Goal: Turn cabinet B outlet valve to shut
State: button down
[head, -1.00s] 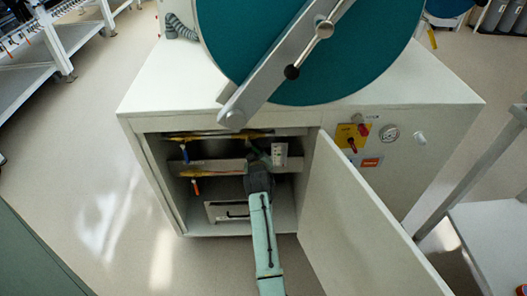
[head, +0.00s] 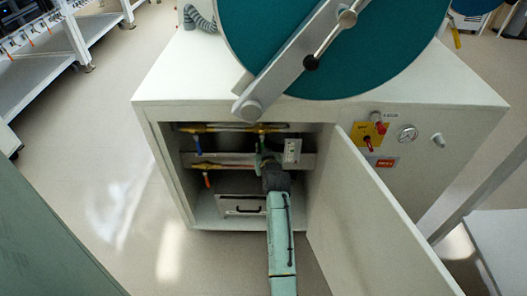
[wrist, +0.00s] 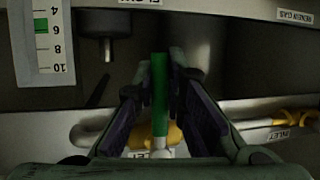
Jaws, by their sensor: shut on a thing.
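The cabinet (head: 150,85) has its lower compartment open, with yellow-fitted pipes inside. My gripper (wrist: 160,82) reaches into this compartment and is shut on an upright green valve handle (wrist: 159,72). The handle runs between the two dark fingers, with a yellow valve body (wrist: 172,135) behind its lower end. A label under it is mostly hidden by my gripper, so I cannot read which valve it names. In the head view, my gripper (head: 268,166) covers most of this valve.
The open cabinet door (head: 375,215) stands close to the right of my arm. A white flow gauge (head: 292,151) is beside my gripper. Blue (head: 198,148) and orange (head: 207,180) handles hang at the left inside. A drawer-like panel (head: 240,207) lies below.

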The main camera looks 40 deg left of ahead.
jog(key=shift+s+a, duration=0.1)
jog(key=c, duration=1.6)
grip_release()
jog(key=shift+c, duration=0.2)
jog(key=v, duration=1.2)
